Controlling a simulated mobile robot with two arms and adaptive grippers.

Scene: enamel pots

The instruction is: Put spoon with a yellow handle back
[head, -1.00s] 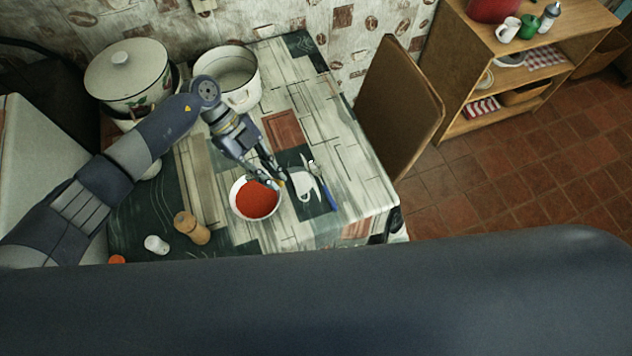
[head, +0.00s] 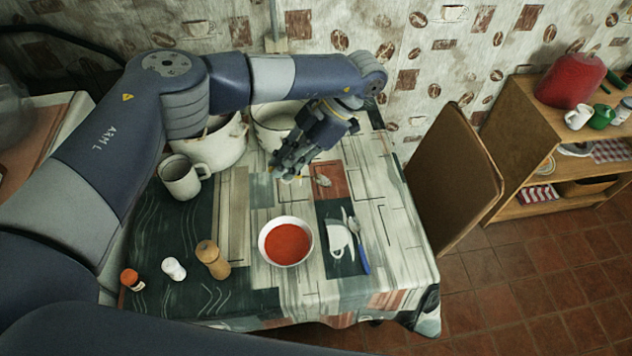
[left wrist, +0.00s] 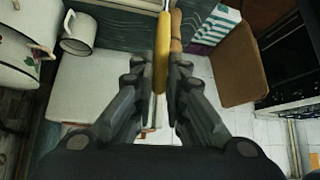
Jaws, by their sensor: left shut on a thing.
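My left gripper (head: 284,168) is shut on the yellow handle of a spoon. It is in front of the white pot at the back of the table. The spoon's metal end (head: 323,181) sticks out to the right of the fingers, over a reddish patch of the tablecloth. In the left wrist view the yellow handle (left wrist: 161,62) stands between the two dark fingers. I cannot tell how high the spoon is above the table. My right gripper is not in view.
A white bowl with red soup (head: 286,241) stands nearer the front. A blue-handled utensil (head: 361,256) lies right of it. A mug (head: 183,178), a pepper mill (head: 212,260) and small jars are left. A white enamel pot (head: 270,130) is partly hidden by my arm.

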